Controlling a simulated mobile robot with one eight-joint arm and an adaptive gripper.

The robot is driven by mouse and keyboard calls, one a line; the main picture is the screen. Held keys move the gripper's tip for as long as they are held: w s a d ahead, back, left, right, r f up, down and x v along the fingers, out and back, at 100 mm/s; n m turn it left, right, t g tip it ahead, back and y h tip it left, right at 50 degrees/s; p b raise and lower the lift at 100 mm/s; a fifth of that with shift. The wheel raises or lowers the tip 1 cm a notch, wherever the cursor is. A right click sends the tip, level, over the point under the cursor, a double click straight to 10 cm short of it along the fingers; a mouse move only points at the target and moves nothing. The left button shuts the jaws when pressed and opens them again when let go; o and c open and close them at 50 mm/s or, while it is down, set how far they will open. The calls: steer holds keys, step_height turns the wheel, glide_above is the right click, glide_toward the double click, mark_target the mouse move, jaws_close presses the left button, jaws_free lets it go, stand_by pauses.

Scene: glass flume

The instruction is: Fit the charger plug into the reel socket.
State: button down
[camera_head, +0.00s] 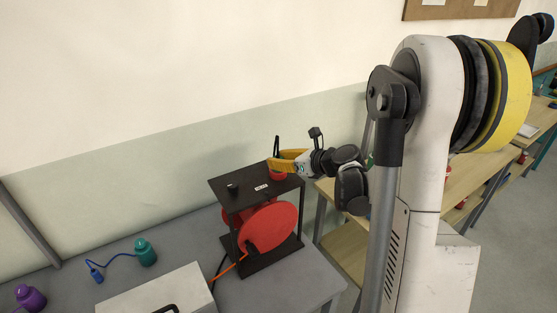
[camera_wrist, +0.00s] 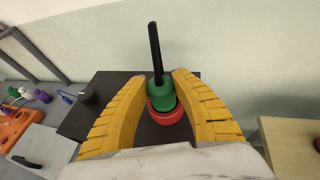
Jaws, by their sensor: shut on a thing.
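The charger plug looks to be the green round body (camera_wrist: 161,96) with a black stem standing up, seen in the wrist view. My gripper (camera_wrist: 160,88) has its yellow fingers shut on it from both sides. A red ring, apparently the reel socket (camera_wrist: 166,116), shows directly under the plug on the reel's dark top plate (camera_wrist: 122,84). I cannot tell whether the plug is seated in it or just above. In the head view my gripper (camera_head: 279,161) is over the far right of the top plate, with the red socket (camera_head: 279,177) below; the fingers hide the green body.
The cable reel (camera_head: 268,226) has red discs in a black frame, with a black knob (camera_head: 232,186) on top. A wooden bench (camera_head: 345,262) is right.

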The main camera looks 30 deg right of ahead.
steer(key=shift+f, duration=0.2)
steer(key=c, duration=1.1)
jaws_free()
steer(key=shift+r, duration=0.1)
